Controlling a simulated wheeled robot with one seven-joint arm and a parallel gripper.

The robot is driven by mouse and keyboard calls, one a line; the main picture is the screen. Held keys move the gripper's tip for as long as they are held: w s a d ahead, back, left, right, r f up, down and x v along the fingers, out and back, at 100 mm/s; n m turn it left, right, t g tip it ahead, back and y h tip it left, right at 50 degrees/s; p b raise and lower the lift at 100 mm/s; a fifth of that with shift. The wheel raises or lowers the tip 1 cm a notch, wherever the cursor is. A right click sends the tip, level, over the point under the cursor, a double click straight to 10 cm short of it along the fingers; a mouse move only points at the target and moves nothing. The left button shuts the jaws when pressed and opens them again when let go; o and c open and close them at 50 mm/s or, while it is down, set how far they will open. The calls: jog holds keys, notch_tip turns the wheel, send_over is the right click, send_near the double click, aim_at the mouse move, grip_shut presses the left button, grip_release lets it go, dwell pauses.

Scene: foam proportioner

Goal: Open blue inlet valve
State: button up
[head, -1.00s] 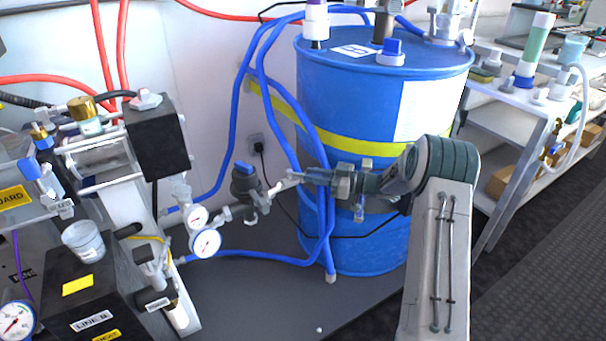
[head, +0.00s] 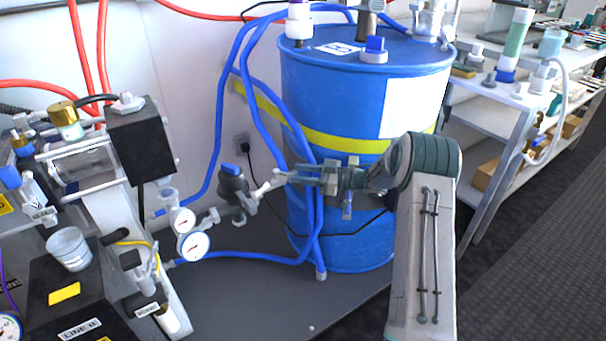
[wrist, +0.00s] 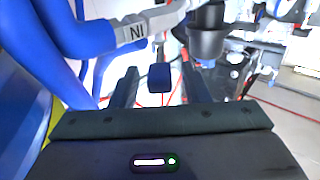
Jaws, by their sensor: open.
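A blue handle (wrist: 160,78), likely the inlet valve's lever, shows between my two fingers in the wrist view. A grey fitting tagged "IN" (wrist: 137,32) lies just above it, upside down in that view. My gripper (head: 292,178) is open, its fingers pointing left at the pale pipe end (head: 264,189); it also shows in the wrist view (wrist: 160,72). The fingers straddle the handle with gaps on both sides; contact cannot be told. In the head view the handle is hidden or too small to make out.
A dark regulator with a blue knob (head: 232,182) and two gauges (head: 193,245) stand left of my gripper. Blue hoses (head: 222,120) and a large blue drum (head: 320,95) are close behind it. The proportioner's black box (head: 142,140) is further left.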

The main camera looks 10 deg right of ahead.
aim_at(303, 173)
notch_tip(303, 173, up, 4)
jog(key=shift+r+p, duration=0.25)
jog(key=shift+p, duration=0.6)
jog(key=s+d+r+p, duration=0.2)
jog(key=s+d+r, duration=0.3)
jog(key=d, duration=0.5)
jog(key=shift+d+r+p, duration=0.3)
jog(key=shift+r, duration=0.4)
